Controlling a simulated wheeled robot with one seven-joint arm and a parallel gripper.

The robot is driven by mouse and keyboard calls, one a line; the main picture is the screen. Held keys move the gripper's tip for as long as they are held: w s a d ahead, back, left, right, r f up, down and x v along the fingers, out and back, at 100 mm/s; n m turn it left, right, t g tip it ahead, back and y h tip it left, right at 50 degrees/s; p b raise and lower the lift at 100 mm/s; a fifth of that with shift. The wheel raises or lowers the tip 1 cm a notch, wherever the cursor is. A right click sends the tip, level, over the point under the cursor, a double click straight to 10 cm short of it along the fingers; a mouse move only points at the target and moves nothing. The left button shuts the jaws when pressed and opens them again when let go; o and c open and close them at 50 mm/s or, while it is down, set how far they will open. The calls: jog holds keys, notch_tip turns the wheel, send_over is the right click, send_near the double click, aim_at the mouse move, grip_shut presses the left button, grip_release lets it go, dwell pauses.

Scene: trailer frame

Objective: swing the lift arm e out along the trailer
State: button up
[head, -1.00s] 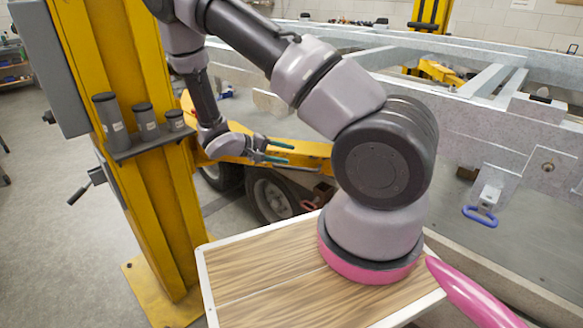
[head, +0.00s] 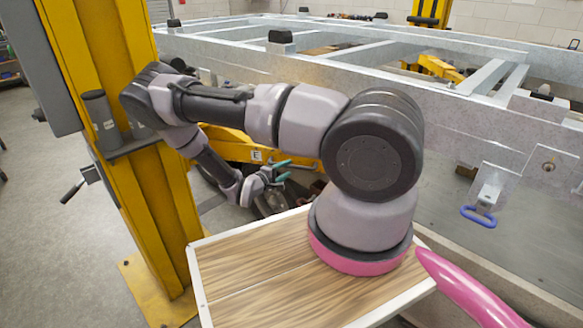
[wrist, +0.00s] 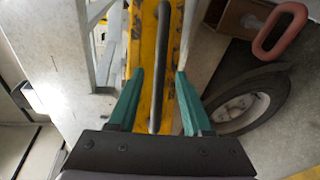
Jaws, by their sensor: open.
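The lift arm e (head: 232,146) is a yellow beam with a small "E" label, running from the yellow post to the right, under the side of the trailer frame (head: 455,115). My own arm hides part of it. My gripper (head: 284,171) is open in front of the beam, just below and right of the label. In the wrist view the beam (wrist: 146,85) lies behind the teal fingers of my gripper (wrist: 158,76). A dark grey bar handle (wrist: 162,50) runs lengthwise between the open fingers. I cannot tell whether either finger touches it.
A wheel (wrist: 245,105) and a red loop (wrist: 280,32) are at the right in the wrist view. A blue handle (head: 479,216) hangs from the trailer frame.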

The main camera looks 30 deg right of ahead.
aim_at(290, 167)
jog(key=shift+x, duration=1.95)
grip_shut()
